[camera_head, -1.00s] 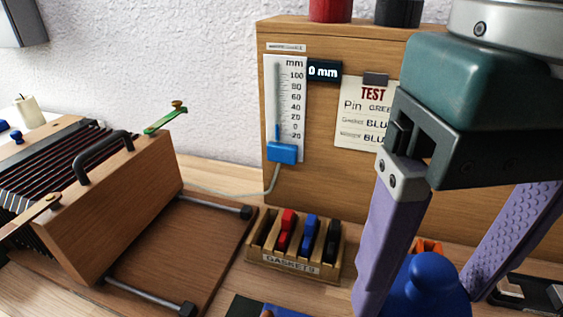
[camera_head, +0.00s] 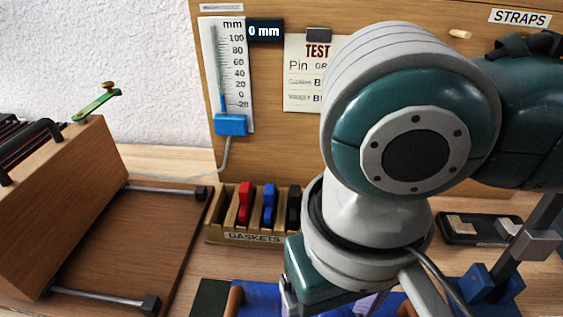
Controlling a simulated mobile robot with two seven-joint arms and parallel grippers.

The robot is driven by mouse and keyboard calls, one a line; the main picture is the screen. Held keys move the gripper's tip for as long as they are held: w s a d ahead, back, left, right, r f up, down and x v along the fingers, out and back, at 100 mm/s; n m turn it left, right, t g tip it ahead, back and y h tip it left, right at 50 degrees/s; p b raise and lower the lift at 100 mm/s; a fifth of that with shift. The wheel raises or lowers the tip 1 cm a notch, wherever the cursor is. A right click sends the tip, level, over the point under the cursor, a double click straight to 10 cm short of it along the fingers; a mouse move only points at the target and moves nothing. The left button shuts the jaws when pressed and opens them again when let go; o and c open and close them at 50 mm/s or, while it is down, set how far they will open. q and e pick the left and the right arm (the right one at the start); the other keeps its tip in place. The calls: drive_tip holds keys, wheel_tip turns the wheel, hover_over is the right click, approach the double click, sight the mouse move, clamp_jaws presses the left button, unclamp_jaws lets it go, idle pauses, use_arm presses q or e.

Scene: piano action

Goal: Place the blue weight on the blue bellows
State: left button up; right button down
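My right gripper (camera_head: 368,304) is at the bottom edge of the view. Its arm comes in from the right and covers most of it. Only a little of a purple finger shows, so I cannot tell whether it is open or shut, or whether it holds anything. The blue weight is not visible now; it may be hidden behind my arm or below the picture. A blue surface (camera_head: 262,297) with a wooden part at its left end is cut off at the bottom; I cannot tell whether it is the blue bellows. My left gripper is not in view.
A gasket rack (camera_head: 228,237) holds red, blue and black pieces. A wooden bellows unit (camera_head: 62,210) with a base and metal rods stands left. A gauge (camera_head: 227,75) reading 0 mm and a test card (camera_head: 303,90) are on the back board. A black tray (camera_head: 470,238) lies right.

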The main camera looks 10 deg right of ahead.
drive_tip(key=shift+f+b, duration=0.3)
drive_tip(key=shift+f, duration=1.55)
drive_tip(key=shift+f, duration=0.15)
unclamp_jaws()
